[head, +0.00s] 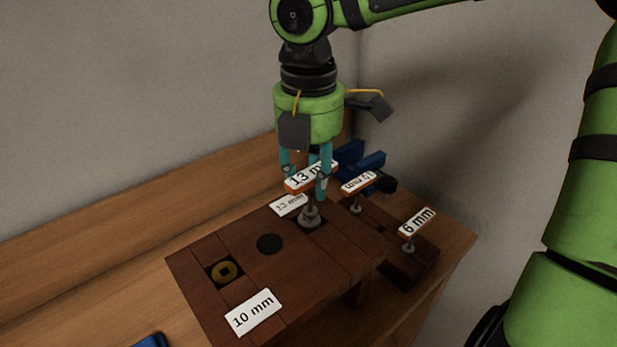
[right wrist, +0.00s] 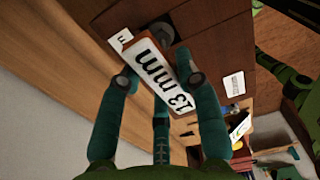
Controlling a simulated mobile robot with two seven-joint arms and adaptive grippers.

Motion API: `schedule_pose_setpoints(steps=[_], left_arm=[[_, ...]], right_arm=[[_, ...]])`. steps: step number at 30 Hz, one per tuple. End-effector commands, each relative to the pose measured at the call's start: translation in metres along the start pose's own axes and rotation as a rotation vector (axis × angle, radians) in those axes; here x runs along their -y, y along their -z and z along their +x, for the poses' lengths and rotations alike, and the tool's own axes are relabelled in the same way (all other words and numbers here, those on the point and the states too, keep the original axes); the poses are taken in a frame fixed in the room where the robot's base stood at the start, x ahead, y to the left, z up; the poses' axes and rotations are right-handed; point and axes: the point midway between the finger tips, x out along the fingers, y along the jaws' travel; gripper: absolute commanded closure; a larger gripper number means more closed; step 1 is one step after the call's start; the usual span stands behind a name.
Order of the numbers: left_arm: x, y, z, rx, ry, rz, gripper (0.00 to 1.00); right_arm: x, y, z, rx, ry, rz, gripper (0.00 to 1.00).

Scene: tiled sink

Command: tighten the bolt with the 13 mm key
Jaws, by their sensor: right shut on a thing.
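The 13 mm key (head: 300,184) has an orange-edged handle with a white "13 mm" label. My right gripper (head: 307,180) is shut on this handle from above, with teal fingers on either side. In the right wrist view, the key (right wrist: 163,75) lies between the fingers of my right gripper (right wrist: 160,82). Its shaft stands about upright, with its lower end at a grey round piece (head: 311,221) in the dark wooden block (head: 320,262), beside a flat "13 mm" label (head: 288,205). The bolt itself is largely hidden under the key. My left gripper is not in view.
The 10 mm key (head: 358,182) and the 6 mm key (head: 416,222) stand upright close on the right. A brass-coloured bolt (head: 224,271) sits in the block near a "10 mm" label (head: 253,312). A blue object (head: 362,160) stands behind, near the wall.

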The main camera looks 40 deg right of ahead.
Motion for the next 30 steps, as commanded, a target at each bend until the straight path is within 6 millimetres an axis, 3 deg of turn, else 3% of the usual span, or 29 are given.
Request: schedule_pose_setpoints(steps=[18,27,28,30], left_arm=[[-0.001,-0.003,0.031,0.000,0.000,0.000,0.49],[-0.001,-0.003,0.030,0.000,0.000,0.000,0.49],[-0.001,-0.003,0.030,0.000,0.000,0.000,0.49],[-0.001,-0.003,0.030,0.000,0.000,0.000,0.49]], right_arm=[[0.000,-0.001,0.001,0.003,0.000,0.415,0.90],[0.000,-0.001,-0.001,0.003,0.000,0.443,0.90],[0.000,-0.001,-0.001,0.003,0.000,0.442,0.62],[0.000,-0.001,-0.001,0.003,0.000,0.442,0.45]])
